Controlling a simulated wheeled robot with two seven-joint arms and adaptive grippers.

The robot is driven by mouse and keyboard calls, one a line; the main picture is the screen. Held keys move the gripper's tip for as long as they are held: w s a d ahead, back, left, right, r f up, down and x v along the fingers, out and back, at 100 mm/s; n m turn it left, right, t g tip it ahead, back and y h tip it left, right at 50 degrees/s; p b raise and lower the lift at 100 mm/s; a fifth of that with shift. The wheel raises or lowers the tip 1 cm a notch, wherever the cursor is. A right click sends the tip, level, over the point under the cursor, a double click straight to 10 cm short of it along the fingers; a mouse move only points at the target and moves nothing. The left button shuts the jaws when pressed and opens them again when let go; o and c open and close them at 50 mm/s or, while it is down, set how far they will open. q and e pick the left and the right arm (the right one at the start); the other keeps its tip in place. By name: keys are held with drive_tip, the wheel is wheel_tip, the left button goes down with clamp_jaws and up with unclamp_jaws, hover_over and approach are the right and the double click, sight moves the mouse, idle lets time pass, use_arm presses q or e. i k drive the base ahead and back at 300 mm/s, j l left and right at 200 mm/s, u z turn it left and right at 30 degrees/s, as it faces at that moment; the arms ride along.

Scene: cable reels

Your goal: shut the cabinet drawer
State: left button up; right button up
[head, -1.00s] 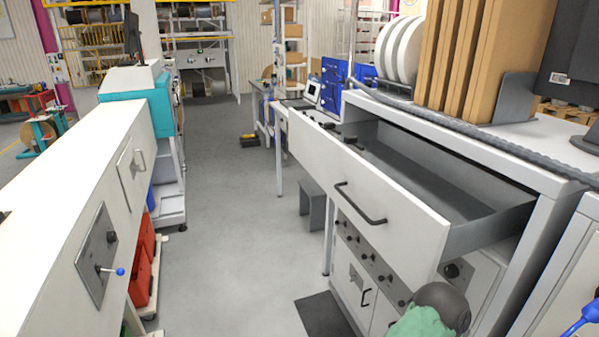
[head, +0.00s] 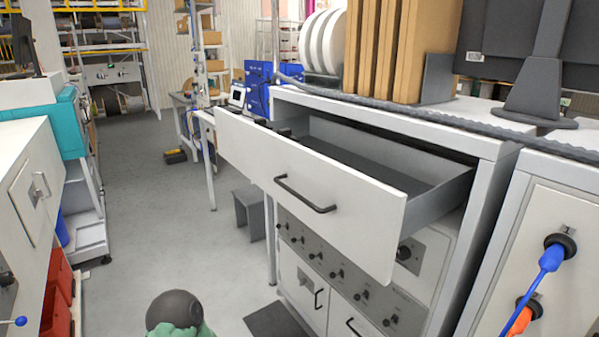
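The cabinet drawer (head: 365,210) is pulled well out of the cabinet (head: 482,200), with its white front facing the aisle. A dark bar handle (head: 305,194) is on the front. The drawer's grey inside (head: 352,160) shows and looks mostly empty, with small dark items near its far end. Neither of my grippers is in view. A dark rounded part with green below it (head: 175,312) shows at the bottom edge, apart from the drawer front in the picture; I cannot tell what it is.
Brown boards (head: 385,50), white reels (head: 322,42) and a monitor (head: 520,50) stand on the cabinet top. A thick grey cable (head: 430,118) runs along its edge. A grey stool (head: 248,210) stands beyond the drawer. A white bench (head: 28,190) is at left; the aisle floor (head: 150,220) is open.

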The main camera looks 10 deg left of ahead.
sight(364, 193)
drive_tip(key=i+u, duration=0.15)
drive_tip(key=u, duration=0.2)
drive_tip(key=i+l+u, duration=0.1)
drive_tip(key=u, duration=0.3)
drive_tip(key=k+j+u, duration=0.1)
drive_tip(key=j, duration=0.2)
drive_tip(key=k+j+u, duration=0.1)
drive_tip(key=j, duration=0.2)
drive_tip(key=i+j+z, duration=0.1)
drive_tip(key=i+j, duration=0.3)
drive_tip(key=i, duration=0.2)
